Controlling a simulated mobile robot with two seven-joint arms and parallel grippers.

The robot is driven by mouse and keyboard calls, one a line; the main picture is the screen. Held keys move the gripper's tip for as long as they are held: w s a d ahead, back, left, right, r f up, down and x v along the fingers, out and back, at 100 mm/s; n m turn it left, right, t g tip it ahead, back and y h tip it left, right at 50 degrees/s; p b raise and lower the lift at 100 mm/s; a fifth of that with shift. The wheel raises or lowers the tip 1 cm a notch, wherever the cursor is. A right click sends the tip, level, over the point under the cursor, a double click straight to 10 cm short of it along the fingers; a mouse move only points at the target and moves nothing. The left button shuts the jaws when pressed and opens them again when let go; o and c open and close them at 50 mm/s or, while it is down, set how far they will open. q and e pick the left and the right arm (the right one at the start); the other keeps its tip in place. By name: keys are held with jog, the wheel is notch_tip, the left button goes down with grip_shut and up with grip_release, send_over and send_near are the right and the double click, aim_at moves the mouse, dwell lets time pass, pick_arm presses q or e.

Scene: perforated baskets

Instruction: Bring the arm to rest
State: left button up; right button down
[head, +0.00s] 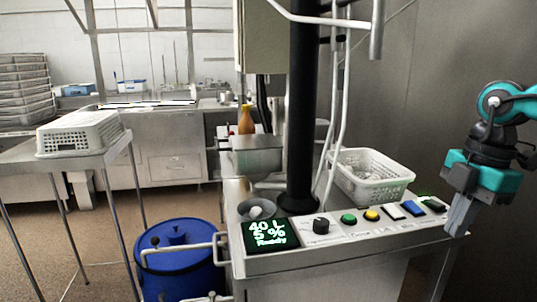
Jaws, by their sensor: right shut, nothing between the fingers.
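My right gripper (459,219) is at the right side of the head view, pointing down. Its teal and black arm comes in from the right edge. The fingers are together with nothing between them. They hang at the right end of the machine's control panel (290,262), in front of its edge; I cannot tell whether they touch it. My left gripper is not in view.
A white perforated basket (369,178) sits on the machine top behind the buttons. Another white perforated basket (80,134) lies upside down on a steel table (100,158) at left. A blue lidded bin (180,270) stands on the floor. A black column (302,110) rises mid-view.

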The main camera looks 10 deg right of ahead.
notch_tip(320, 180, down, 22)
jog(key=s+a+m+t+y, duration=0.2)
jog(key=m+t+y, duration=0.5)
jog(key=t, duration=0.6)
jog(key=s+a+f+m+g+h, duration=0.1)
jog(key=s+a+f+m+h, duration=0.2)
jog(key=a+f, duration=0.4)
jog(key=s+a+f+m+g+h+p, duration=0.1)
jog(key=s+a+f+m+h, duration=0.2)
jog(key=a, duration=0.6)
notch_tip(320, 180, down, 4)
jog(key=s+m, duration=0.2)
jog(key=m, duration=0.1)
jog(key=shift+s+m+g, duration=0.15)
jog(key=shift+m+g, duration=0.15)
jog(key=shift+a, duration=0.1)
